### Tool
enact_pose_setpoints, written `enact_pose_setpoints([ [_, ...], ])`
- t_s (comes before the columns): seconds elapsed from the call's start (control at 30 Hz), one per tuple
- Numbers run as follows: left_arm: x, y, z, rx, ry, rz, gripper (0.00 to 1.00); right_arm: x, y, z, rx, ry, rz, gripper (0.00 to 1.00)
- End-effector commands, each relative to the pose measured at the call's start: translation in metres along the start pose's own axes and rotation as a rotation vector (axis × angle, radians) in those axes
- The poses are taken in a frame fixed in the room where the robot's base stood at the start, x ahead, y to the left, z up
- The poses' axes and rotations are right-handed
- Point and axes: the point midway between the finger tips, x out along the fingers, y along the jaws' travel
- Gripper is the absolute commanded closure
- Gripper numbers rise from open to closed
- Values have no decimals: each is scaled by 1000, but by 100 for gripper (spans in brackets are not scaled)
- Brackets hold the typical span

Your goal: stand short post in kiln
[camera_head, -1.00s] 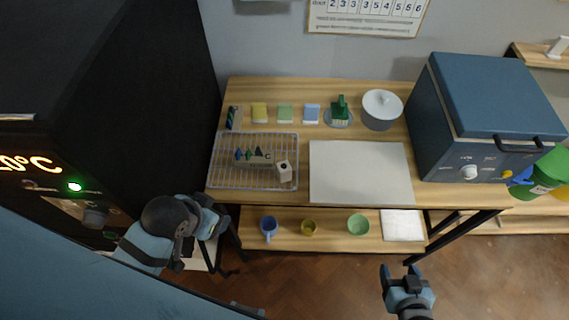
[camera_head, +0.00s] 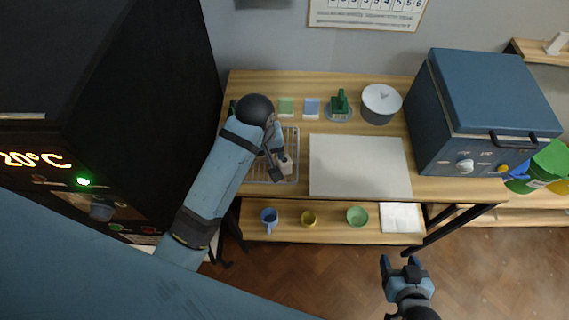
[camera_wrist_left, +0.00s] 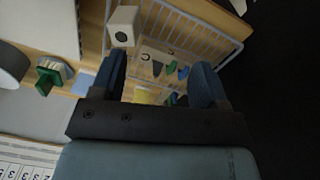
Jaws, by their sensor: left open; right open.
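The short post appears to be a small cream block with a dark hole (camera_wrist_left: 122,26) on the wire rack (camera_wrist_left: 195,35). It also shows in the head view (camera_head: 287,166), partly covered by my left gripper (camera_head: 277,160). In the left wrist view my left gripper (camera_wrist_left: 155,72) is open and empty, with the block beyond its left finger. A holder with coloured cones (camera_wrist_left: 160,60) lies between the fingers' lines of sight. My right gripper (camera_head: 404,264) is open over the floor. A blue lidded box with a dial (camera_head: 490,110) and a black cabinet (camera_head: 100,90) with a °C display stand nearby; which is the kiln is unclear.
A white board (camera_head: 360,168) lies at mid-table. Cups and a bowl (camera_head: 357,217) sit on the lower shelf. My left arm hides the table's left end.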

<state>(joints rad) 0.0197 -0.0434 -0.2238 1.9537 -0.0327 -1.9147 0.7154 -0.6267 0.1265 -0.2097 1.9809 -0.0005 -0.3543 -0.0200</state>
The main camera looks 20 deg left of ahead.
Motion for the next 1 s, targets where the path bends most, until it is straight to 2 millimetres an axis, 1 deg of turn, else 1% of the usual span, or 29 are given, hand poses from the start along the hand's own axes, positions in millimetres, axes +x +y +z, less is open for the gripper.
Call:
enact_pose_setpoints([
  [0.03,-5,17,-11,-40,-10,-9,32,0,0,0,0,0,0,36],
  [0.1,-11,33,-21,-94,-24,-26,32,0,0,0,0,0,0,36],
  [0.23,-16,49,-30,-154,-39,-48,32,0,0,0,0,0,0,36],
  [0.3,-14,52,-32,-168,-43,-55,32,0,0,1,0,0,0,36],
  [0.37,-7,52,-32,-172,-44,-58,32,1,0,2,0,0,-1,36],
  [0.47,12,51,-30,-171,-44,-59,32,3,0,4,0,0,-2,36],
  [0.7,54,49,-28,-170,-43,-57,32,0,0,0,0,0,0,36],
  [1.0,78,49,-24,-169,-43,-56,32,-3,0,-4,1,-1,1,36],
])
